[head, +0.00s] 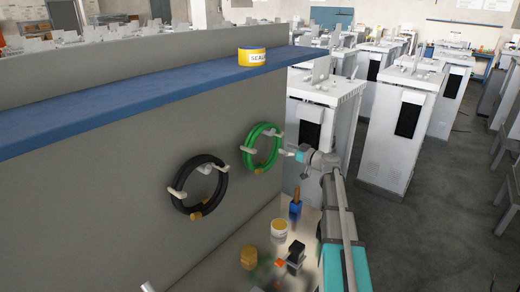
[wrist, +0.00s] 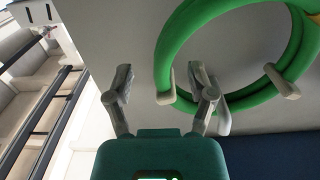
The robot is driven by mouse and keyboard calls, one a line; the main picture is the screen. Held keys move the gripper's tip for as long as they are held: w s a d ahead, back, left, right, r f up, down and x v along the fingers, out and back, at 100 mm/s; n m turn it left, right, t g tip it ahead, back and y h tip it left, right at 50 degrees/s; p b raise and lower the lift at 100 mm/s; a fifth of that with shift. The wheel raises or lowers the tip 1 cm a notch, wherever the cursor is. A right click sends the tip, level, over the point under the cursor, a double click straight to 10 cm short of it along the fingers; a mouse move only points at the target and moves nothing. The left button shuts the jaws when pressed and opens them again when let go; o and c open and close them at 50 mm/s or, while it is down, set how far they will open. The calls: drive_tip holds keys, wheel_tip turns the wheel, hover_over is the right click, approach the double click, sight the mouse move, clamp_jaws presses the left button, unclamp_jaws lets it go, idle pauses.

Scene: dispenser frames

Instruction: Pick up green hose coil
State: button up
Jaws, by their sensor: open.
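The green hose coil (head: 254,131) hangs as an upright ring on pale pegs on the grey panel (head: 110,140). My gripper (head: 288,152) is just right of the coil in the head view, small there. The left finger is clear of the coil.
A black hose coil (head: 223,187) hangs left of the green one. A blue shelf (head: 150,85) with a yellow tin (head: 252,57) runs above. Below is a surface with a cream tub (head: 279,229), a blue-based item (head: 295,208) and other small objects. White cabinets stand behind, right.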

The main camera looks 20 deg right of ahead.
sight(276, 147)
idle(0.3)
drive_tip(key=shift+x, duration=2.6)
drive_tip(key=shift+s+a+r, duration=0.1)
clamp_jaws()
